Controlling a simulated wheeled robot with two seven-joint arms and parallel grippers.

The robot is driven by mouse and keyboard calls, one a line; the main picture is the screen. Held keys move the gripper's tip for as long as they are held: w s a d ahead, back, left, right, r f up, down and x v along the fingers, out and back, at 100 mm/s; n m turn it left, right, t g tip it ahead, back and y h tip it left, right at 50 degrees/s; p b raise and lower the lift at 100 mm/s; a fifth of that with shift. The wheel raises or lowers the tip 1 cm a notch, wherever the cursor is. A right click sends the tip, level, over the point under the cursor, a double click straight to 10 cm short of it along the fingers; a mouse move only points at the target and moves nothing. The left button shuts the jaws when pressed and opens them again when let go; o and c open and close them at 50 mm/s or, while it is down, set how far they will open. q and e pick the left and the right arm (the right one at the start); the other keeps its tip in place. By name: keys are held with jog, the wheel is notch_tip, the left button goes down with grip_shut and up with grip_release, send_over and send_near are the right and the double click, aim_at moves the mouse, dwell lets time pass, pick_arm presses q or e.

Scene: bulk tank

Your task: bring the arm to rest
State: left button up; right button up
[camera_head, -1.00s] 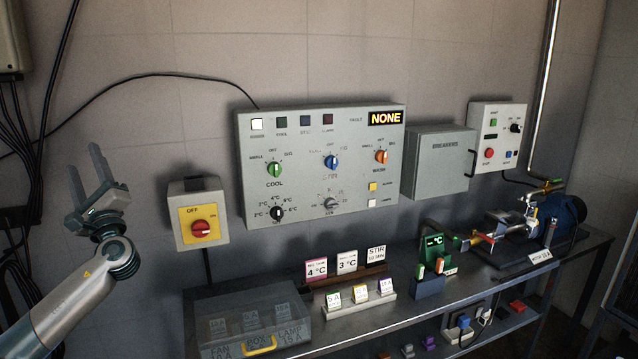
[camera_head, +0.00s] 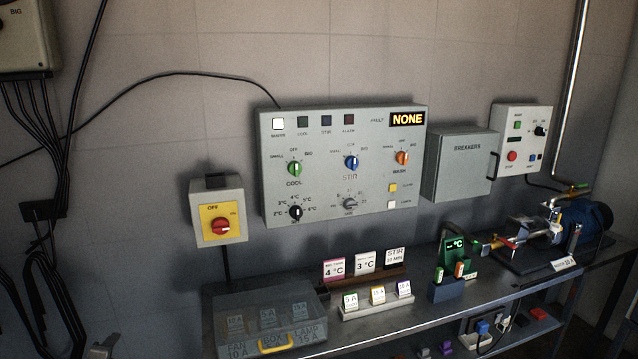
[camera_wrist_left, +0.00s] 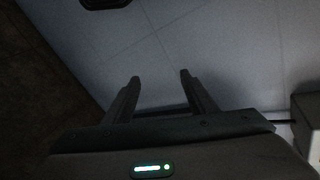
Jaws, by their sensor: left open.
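My left gripper (camera_wrist_left: 160,82) shows in the left wrist view with its two fingers apart and nothing between them. Behind the fingers is a pale surface with thin seam lines. In the head view, only a small grey piece, probably of my left gripper (camera_head: 103,347), shows at the bottom edge left of the bench. The rest of my left arm is out of that view. My right gripper is in neither view.
A control panel (camera_head: 335,215) reading NONE, a red-knobbed switch box (camera_head: 205,232) and a breaker box (camera_head: 458,180) are on the wall. Below, a bench holds a clear lidded box (camera_head: 228,297), cards and a pump (camera_head: 590,216). Cables (camera_head: 45,190) hang at left.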

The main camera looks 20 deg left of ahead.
pick_arm(q)
jog(key=s+a+f+n+g+h, duration=0.1)
jog(key=s+a+f+n+g, duration=0.15)
jog(key=s+f, duration=0.8)
jog(key=s+a+f+n+g+h, duration=0.15)
jog(key=s+f+n, duration=0.4)
jog(key=s, duration=0.75)
jog(key=s+d+f+h, duration=0.1)
jog(key=s+d+f, duration=0.1)
jog(key=d+f, duration=0.55)
jog(key=s+d+f+n+h, duration=0.15)
jog(key=d+f, duration=0.35)
jog(key=d, duration=0.6)
jog(key=s+d+f+h, duration=0.1)
jog(key=s+d+f, duration=0.2)
jog(key=d+f, duration=0.55)
jog(key=d+f+n+h, duration=0.1)
jog(key=d, duration=1.7)
jog(key=s+d+f+n+h, duration=0.1)
jog(key=d+n+h, duration=0.1)
jog(key=d, duration=1.5)
jog(key=shift+s+d+f, duration=0.25)
jog(key=shift+d+f, duration=0.15)
